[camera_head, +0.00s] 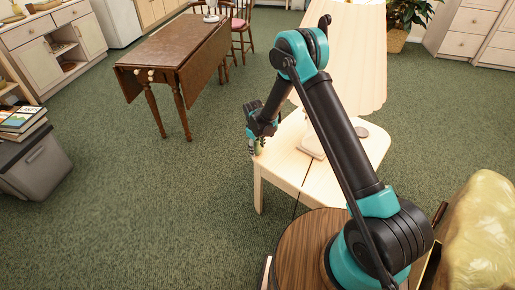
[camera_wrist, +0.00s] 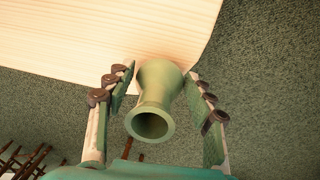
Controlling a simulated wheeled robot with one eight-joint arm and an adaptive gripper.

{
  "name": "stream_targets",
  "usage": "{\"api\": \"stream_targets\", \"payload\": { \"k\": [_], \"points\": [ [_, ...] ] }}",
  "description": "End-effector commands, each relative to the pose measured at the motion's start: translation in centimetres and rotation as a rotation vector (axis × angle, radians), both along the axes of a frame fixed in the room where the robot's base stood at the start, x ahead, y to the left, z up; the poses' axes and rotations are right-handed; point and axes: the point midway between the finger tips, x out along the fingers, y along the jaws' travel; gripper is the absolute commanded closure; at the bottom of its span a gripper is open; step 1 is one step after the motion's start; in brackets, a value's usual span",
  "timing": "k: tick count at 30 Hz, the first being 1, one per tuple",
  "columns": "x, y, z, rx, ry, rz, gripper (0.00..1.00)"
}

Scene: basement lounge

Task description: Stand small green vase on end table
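The small green vase (camera_wrist: 160,88) is between the two fingers of my gripper (camera_wrist: 160,70) in the wrist view, its round open mouth facing the camera. A fingertip is close beside each side of its body; I cannot tell whether they touch it. In the head view, my gripper (camera_head: 256,146) points down at the near left corner of the pale wooden end table (camera_head: 284,171). A bit of the green vase (camera_head: 259,146) shows beneath it, close to the table edge. Its base is hidden, so I cannot tell whether it rests on the top.
A lamp with a large pale shade (camera_head: 345,60) stands on the end table, partly behind my arm. A round dark wooden surface (camera_head: 300,250) is in front. A brown drop-leaf table (camera_head: 175,50) stands farther left. Green carpet (camera_head: 130,200) is clear at left.

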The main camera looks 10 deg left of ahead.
Motion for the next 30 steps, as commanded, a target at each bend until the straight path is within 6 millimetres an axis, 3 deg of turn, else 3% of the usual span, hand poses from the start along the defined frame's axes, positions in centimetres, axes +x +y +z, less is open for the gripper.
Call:
{"api": "stream_targets", "payload": {
  "k": [3,16,30],
  "points": [
    [0.0,0.0,0.0,0.000,0.000,0.000,0.30],
    [-0.1,0.0,0.9,0.000,0.000,0.000,0.30],
    [-0.8,0.4,9.4,0.000,0.000,0.000,0.30]
  ]
}}
